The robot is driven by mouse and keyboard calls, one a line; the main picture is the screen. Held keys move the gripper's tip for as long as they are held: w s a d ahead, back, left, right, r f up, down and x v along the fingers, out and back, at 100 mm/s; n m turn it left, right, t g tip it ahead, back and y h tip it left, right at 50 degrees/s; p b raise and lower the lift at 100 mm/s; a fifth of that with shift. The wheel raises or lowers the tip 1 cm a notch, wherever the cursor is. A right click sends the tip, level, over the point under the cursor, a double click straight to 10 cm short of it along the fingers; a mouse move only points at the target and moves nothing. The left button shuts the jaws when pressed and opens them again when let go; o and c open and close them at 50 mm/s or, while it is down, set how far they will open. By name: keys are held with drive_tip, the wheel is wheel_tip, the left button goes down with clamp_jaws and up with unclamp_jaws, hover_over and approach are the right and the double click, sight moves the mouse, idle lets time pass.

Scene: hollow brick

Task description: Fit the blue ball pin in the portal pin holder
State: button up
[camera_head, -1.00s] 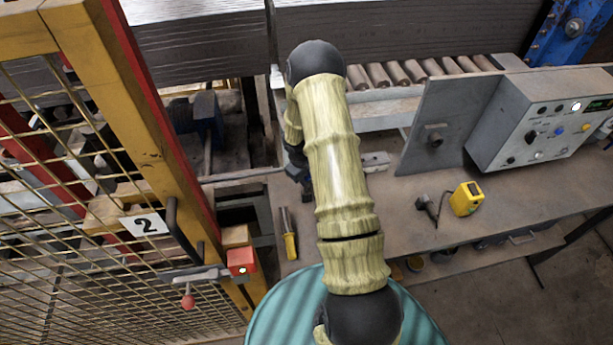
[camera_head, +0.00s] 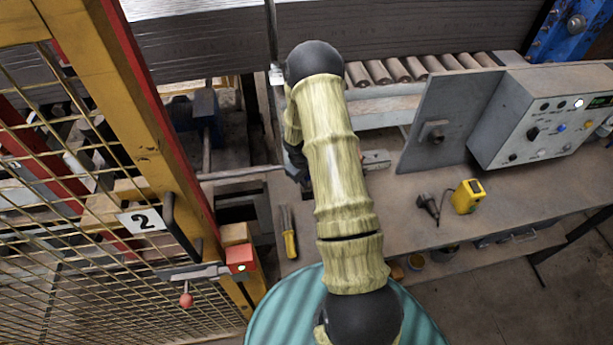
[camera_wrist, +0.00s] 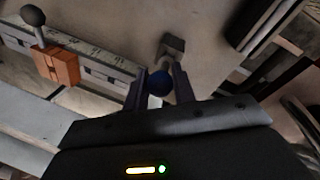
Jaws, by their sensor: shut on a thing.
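My gripper (camera_wrist: 159,88) is shut on the blue ball pin (camera_wrist: 159,83) in the wrist view. Its round blue ball shows between the two dark fingers; the pin below the ball is hidden or too dark to make out. Just beyond the fingertips, a small grey metal block (camera_wrist: 172,45) is on the bench surface; I cannot tell whether it is the portal pin holder or whether the pin touches it.
In the wrist view, an orange block (camera_wrist: 57,66) with a grey ball-topped lever sits on a metal rail at left. In the head view, a mesh gate (camera_head: 140,140) stands left; a control box (camera_head: 540,125) and yellow tool (camera_head: 467,197) are on the bench (camera_head: 400,235) at right.

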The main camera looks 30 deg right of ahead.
drive_tip(key=shift+f+b, duration=0.4)
drive_tip(key=shift+f, duration=0.1)
drive_tip(key=o, duration=1)
drive_tip(key=shift+o, duration=0.2)
drive_tip(key=shift+r, duration=0.15)
drive_tip(key=s+a+r+b, duration=0.1)
drive_tip(key=a+r+b, duration=0.1)
drive_tip(key=r, duration=1.4)
drive_tip(key=shift+a+r, duration=0.4)
drive_tip(key=shift+a, duration=0.25)
drive_tip(key=s+a+r+m+t+y, duration=0.1)
drive_tip(key=s+a+r, duration=0.2)
drive_tip(key=s+a, duration=0.3)
drive_tip(key=s+a+r+m+t+y, duration=0.1)
drive_tip(key=s+a+r, duration=0.3)
drive_tip(key=s, duration=0.7)
drive_tip(key=shift+s+a+m, duration=0.35)
drive_tip(key=shift+a+m, duration=0.45)
drive_tip(key=shift+a, duration=0.25)
